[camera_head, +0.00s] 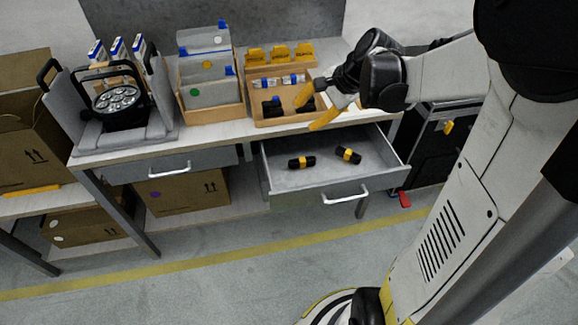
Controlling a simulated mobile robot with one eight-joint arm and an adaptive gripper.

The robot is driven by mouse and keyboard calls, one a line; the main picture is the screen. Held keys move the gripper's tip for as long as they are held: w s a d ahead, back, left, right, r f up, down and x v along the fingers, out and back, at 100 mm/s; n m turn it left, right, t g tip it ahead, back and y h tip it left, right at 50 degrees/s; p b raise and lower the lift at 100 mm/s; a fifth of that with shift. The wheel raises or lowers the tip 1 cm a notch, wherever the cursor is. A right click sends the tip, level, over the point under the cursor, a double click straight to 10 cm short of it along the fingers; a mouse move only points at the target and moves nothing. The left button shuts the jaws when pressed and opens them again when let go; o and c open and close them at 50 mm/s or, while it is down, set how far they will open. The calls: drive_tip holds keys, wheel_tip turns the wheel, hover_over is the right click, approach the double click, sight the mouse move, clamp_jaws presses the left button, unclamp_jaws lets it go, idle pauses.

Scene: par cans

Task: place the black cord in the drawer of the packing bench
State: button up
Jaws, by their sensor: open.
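The packing bench (225,131) has its right drawer (318,180) pulled open. Two short black pieces with yellow bands lie apart on the drawer floor, one at the left (302,162) and one at the right (348,155). They are too small to tell whether either is the black cord. A dark item (271,106) sits in the wooden tray (262,120) on the bench top; its kind is also unclear. My gripper (309,112), with orange-yellow fingertips, is open over the right part of the tray, behind the drawer. It partly hides the tray.
A round par can (119,103) sits in a grey foam cradle (160,126) at the left. A divided wooden holder (212,115) stands beside it. The left drawer (165,167) is shut. Cardboard boxes (185,193) sit below, and a black case (440,145) stands right.

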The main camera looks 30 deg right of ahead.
drive_tip(key=s+a+r+n+t+h, duration=0.1)
drive_tip(key=s+a+r+n+h, duration=0.2)
drive_tip(key=s+a+n, duration=1)
drive_tip(key=s+n, duration=0.1)
drive_tip(key=s, duration=0.2)
drive_tip(key=shift+s+a+n, duration=0.35)
drive_tip(key=shift+a+n, duration=0.05)
